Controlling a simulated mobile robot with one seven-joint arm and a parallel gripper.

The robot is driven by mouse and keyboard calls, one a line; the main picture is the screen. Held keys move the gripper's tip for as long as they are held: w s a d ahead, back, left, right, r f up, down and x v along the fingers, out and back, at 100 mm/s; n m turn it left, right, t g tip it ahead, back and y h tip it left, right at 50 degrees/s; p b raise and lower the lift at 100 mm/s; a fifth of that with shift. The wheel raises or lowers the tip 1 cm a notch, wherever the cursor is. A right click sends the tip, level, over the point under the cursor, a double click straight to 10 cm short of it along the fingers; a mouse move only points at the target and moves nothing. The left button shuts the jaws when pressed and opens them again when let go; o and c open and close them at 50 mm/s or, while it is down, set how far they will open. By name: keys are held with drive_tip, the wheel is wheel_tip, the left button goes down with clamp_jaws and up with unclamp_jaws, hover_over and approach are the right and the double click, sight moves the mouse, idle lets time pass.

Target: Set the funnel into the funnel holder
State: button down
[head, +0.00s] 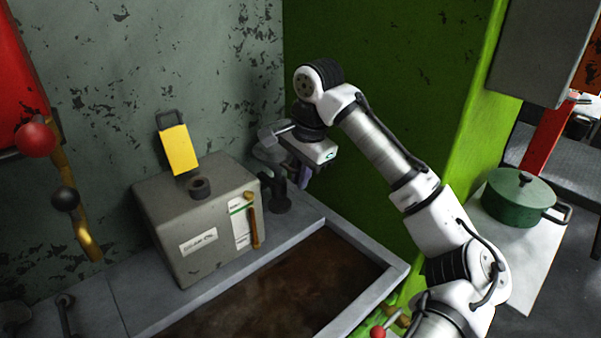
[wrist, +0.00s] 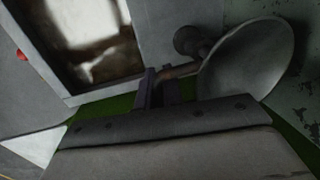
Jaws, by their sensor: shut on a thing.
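My gripper (head: 303,180) is shut on the funnel, with its fingers around a thin brownish handle at the funnel's side in the wrist view (wrist: 160,84). The funnel (wrist: 248,58) is a wide grey cone at the upper right of the wrist view. In the head view the funnel (head: 266,152) is partly hidden behind my gripper. A dark upright post with a round base, which looks like the funnel holder (head: 280,200), stands just below the funnel. It also shows as a dark round piece (wrist: 188,40) beside the funnel's rim. I cannot tell whether they touch.
A grey oil box (head: 190,235) with a dark round neck and a raised yellow flap (head: 180,150) stands left of the holder. A basin with brown contents (head: 290,290) lies in front. A green wall (head: 390,70) rises behind my arm.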

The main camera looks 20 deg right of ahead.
drive_tip(key=shift+f+b, duration=0.4)
drive_tip(key=shift+f, duration=0.8)
drive_tip(key=c, duration=1.5)
unclamp_jaws()
drive_tip(key=shift+o, duration=0.2)
wheel_tip(320, 180, up, 14)
drive_tip(key=s+d, duration=0.1)
drive_tip(key=s, duration=0.1)
drive_tip(key=shift+d+f, duration=0.15)
drive_tip(key=shift+f, duration=0.05)
